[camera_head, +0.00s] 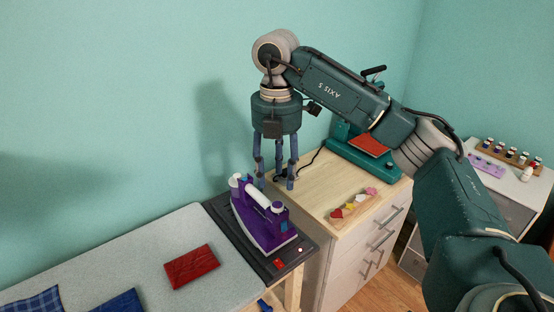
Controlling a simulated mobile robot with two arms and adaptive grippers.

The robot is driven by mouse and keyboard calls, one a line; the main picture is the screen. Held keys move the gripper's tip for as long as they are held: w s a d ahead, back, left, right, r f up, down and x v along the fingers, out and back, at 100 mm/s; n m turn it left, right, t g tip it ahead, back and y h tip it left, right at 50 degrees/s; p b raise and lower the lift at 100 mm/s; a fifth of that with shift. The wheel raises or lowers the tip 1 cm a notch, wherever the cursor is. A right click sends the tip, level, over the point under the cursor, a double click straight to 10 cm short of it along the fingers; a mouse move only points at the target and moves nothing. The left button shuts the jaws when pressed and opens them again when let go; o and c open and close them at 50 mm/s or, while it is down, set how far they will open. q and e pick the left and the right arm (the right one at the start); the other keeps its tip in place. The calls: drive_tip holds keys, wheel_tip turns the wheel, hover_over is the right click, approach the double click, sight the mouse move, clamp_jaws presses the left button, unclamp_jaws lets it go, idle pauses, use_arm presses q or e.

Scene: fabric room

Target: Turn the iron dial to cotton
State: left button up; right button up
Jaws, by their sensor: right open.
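A purple iron (258,219) with a white handle rests on a dark stand (306,243) at the end of the ironing board. A dial with markings is too small to make out on it. My right gripper (275,184) points straight down just behind and above the iron, with its blue-grey fingers spread. It is open and holds nothing; one finger overlaps the iron's rear edge in the picture, and I cannot tell whether it touches. My left gripper is not in view.
The grey ironing board (130,262) bears a folded red cloth (192,267) and blue cloths (121,302). A white side table (512,181) carries thread spools.

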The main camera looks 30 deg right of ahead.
drive_tip(key=shift+r, duration=2)
drive_tip(key=shift+s+f, duration=0.1)
